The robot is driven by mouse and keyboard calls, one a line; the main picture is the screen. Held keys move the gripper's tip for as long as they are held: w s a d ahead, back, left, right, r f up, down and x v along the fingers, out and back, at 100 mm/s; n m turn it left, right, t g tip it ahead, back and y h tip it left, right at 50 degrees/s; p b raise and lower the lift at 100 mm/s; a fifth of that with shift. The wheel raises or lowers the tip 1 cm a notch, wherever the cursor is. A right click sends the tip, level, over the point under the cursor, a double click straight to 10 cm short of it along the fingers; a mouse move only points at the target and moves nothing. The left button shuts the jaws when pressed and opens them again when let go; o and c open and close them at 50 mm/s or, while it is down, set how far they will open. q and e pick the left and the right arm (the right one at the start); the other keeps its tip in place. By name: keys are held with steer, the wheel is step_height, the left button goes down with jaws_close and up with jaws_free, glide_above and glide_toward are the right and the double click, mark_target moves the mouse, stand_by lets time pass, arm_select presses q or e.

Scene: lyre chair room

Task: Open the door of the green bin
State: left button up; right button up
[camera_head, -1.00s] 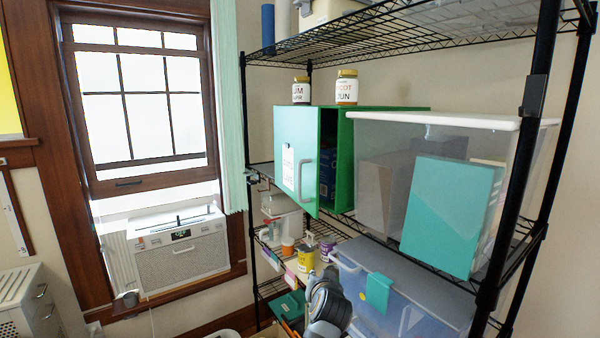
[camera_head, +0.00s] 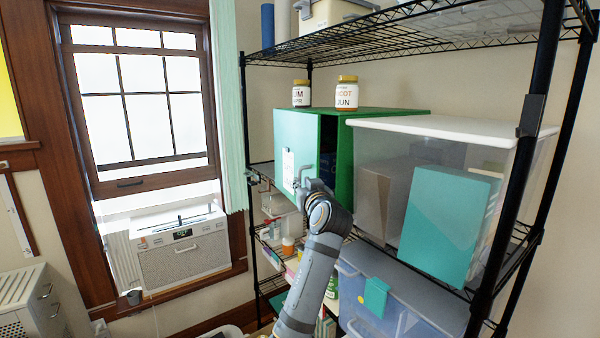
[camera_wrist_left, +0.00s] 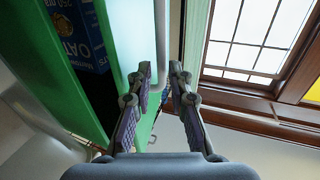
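The green bin (camera_head: 344,150) stands on the middle shelf, with its teal door (camera_head: 296,132) ajar and a dark gap along the door's right edge. A white label is on the door. My left gripper (camera_head: 303,184) is at the door's handle, and my wrist partly covers the lower door. In the left wrist view, the two fingers (camera_wrist_left: 162,72) are apart, with the grey handle (camera_wrist_left: 161,35) running between or just beyond their tips. Firm contact cannot be made out. A blue oats box (camera_wrist_left: 78,32) shows inside the bin. My right gripper is out of view.
Two jars (camera_head: 346,92) stand on top of the bin. A clear storage box (camera_head: 385,150) sits close on its right. A blue-lidded box (camera_head: 400,298) is on the shelf below. A curtain (camera_head: 228,110) and window lie left of the door.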

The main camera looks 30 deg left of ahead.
mark_target(300, 179)
arm_select(q)
steer(key=p+x, duration=0.1)
steer(key=x, duration=0.2)
steer(key=shift+w+a, duration=0.2)
steer(key=shift+a, duration=0.1)
steer(key=shift+c, duration=0.4)
jaws_close()
